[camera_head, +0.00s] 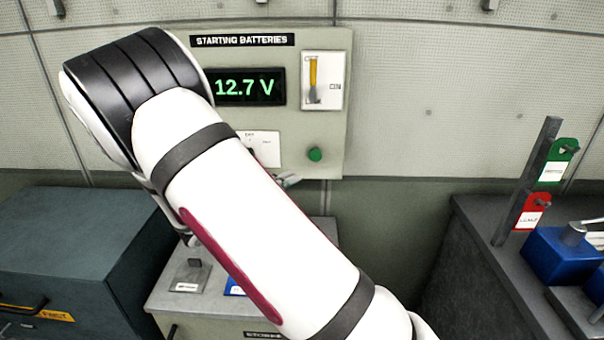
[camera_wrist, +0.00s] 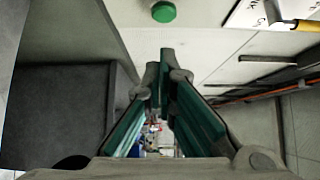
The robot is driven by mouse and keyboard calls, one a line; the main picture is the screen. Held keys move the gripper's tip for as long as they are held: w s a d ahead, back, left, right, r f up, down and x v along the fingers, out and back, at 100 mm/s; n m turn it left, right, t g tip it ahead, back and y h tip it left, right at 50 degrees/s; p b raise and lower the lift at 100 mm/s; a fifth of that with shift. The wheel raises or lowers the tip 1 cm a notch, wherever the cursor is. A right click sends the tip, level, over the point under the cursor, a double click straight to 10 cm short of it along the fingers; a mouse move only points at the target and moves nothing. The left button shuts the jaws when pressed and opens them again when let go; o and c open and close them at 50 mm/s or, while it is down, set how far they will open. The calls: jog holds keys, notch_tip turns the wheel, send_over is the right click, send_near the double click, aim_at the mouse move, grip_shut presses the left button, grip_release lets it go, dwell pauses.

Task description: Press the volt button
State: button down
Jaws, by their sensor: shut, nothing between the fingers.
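The round green button (camera_head: 315,154) sits at the lower right of the beige starting batteries panel (camera_head: 335,120). It also shows in the wrist view (camera_wrist: 164,12) at the top, beyond my fingertips and apart from them. No label on the button can be read. The display (camera_head: 245,87) on the panel reads 12.7 V. My gripper (camera_wrist: 165,75) is shut and empty, its teal-padded fingers meeting at the tips. In the head view my arm hides most of it; a small grey part shows near the panel's lower edge, below and left of the button.
A switch with a yellow lever (camera_head: 313,78) is above the button. A white dial plate (camera_head: 265,148) is left of it, partly behind my arm. A grey cabinet (camera_head: 200,295) stands below. A dark bench (camera_head: 480,270) with red and green tags is at right.

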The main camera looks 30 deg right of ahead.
jog(key=shift+s+a, duration=0.25)
jog(key=shift+a, duration=0.8)
jog(key=s+r+m+g+y, duration=0.2)
jog(key=s+m+y, duration=0.3)
jog(key=s+m, duration=0.4)
jog(key=s+r+m+g+y, duration=0.3)
jog(key=s+m+y, duration=0.1)
jog(key=s+m, duration=0.5)
jog(key=s+a+r+m+t+y, duration=0.3)
jog(key=s+a+m+y, duration=0.1)
jog(key=m, duration=0.6)
jog(key=s+a+r+m+t+y, duration=0.3)
jog(key=s+a+m, duration=0.3)
jog(key=m, duration=0.4)
jog(key=shift+a+t+y, duration=0.4)
jog(key=shift+y, duration=0.4)
